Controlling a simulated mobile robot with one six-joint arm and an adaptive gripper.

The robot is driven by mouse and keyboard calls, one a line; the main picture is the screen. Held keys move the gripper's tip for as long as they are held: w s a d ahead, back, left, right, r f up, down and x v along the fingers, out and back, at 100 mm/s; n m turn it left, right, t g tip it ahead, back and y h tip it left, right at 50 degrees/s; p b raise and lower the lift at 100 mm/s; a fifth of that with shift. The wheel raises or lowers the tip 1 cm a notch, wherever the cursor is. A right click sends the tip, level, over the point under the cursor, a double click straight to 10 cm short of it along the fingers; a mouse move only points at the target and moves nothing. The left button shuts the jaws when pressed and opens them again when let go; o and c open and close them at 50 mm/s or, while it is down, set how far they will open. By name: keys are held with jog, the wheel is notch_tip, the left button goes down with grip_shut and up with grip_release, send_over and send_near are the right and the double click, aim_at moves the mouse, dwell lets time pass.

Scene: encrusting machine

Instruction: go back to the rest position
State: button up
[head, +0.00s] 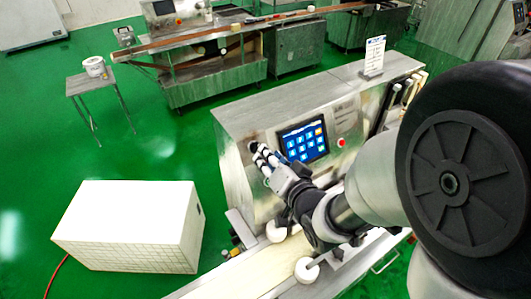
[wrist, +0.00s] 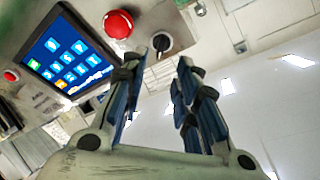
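My gripper (head: 258,152) is raised in front of the machine's control panel, left of the blue touchscreen (head: 303,141) in the head view. In the wrist view its two blue-and-black fingers (wrist: 163,58) stand apart with nothing held between them. A dark rotary knob (wrist: 162,42) on the panel shows between the fingertips; I cannot tell whether they touch it. A large red button (wrist: 118,24) is beside the knob, and the lit touchscreen (wrist: 66,52) is farther left.
The steel encrusting machine (head: 240,125) stands close in front, with a pale conveyor belt (head: 250,273) below my arm. A white box (head: 130,225) stands on the green floor at left. A small table (head: 92,83) holds a white bucket (head: 95,67). Open floor lies between them.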

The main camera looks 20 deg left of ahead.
jog(key=shift+d, duration=0.1)
dwell(0.4)
jog(key=s+d+r+g+h+b, duration=0.15)
jog(key=d+h, duration=0.25)
jog(key=d, duration=0.5)
jog(key=s+d+f+h+b, duration=0.1)
jog(key=s+d+h+b, duration=0.15)
jog(key=d, duration=0.65)
jog(key=s+d+g+h+b, duration=0.1)
jog(key=s+d, duration=0.3)
jog(key=s, duration=0.5)
jog(key=s+d+f+g+h+b, duration=0.1)
jog(key=s+d+g, duration=0.3)
jog(key=s, duration=0.5)
jog(key=shift+s+d+h+b, duration=0.2)
jog(key=shift+d+h+b, duration=0.25)
jog(key=shift+d+b, duration=0.2)
